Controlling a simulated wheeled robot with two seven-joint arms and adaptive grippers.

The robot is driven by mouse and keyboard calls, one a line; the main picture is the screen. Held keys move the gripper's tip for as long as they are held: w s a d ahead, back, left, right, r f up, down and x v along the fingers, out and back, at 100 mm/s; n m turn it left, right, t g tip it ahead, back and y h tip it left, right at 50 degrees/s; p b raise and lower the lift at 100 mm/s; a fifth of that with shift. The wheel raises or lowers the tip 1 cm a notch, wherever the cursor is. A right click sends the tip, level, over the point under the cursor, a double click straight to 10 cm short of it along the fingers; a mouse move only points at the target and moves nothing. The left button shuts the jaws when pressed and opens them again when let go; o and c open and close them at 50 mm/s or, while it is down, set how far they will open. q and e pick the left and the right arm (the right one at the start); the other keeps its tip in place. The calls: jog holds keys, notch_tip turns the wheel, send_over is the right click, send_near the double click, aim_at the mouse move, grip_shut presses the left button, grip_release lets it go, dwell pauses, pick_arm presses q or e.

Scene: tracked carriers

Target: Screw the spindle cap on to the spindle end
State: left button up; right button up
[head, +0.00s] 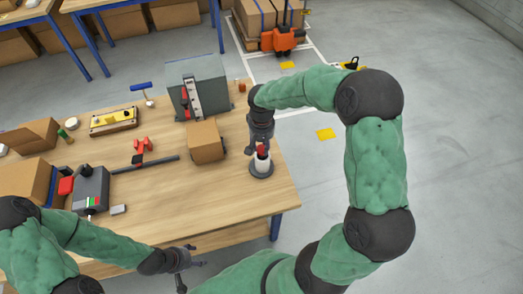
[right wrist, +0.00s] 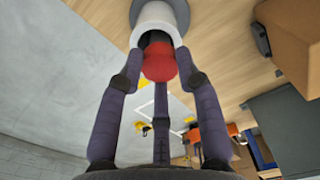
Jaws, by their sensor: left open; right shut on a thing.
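The red spindle cap (right wrist: 160,63) is between the fingers of my right gripper (right wrist: 158,65), which is shut on it. In the head view the cap (head: 262,151) shows just below the right gripper (head: 262,146). The white spindle (head: 261,164) stands upright on a round grey base (head: 261,172) near the table's right edge. In the right wrist view a dark end (right wrist: 154,39) shows between the cap and the white spindle (right wrist: 153,14). The cap is in line with that end; I cannot tell whether the threads are engaged. My left gripper (head: 184,272) is open and empty at the table's front edge.
A cardboard box (head: 206,141) stands left of the spindle, with a grey cabinet (head: 197,88) behind it. A dark bar (head: 147,164), a red part (head: 143,145), a yellow device (head: 113,122) and a grey box (head: 91,187) lie further left. The front middle of the wooden table (head: 200,210) is clear.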

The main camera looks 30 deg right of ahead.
jog(key=shift+m, duration=0.4)
jog(key=o, duration=1.2)
jog(key=shift+r, duration=0.1)
notch_tip(320, 180, up, 12)
jog(key=shift+f, duration=0.1)
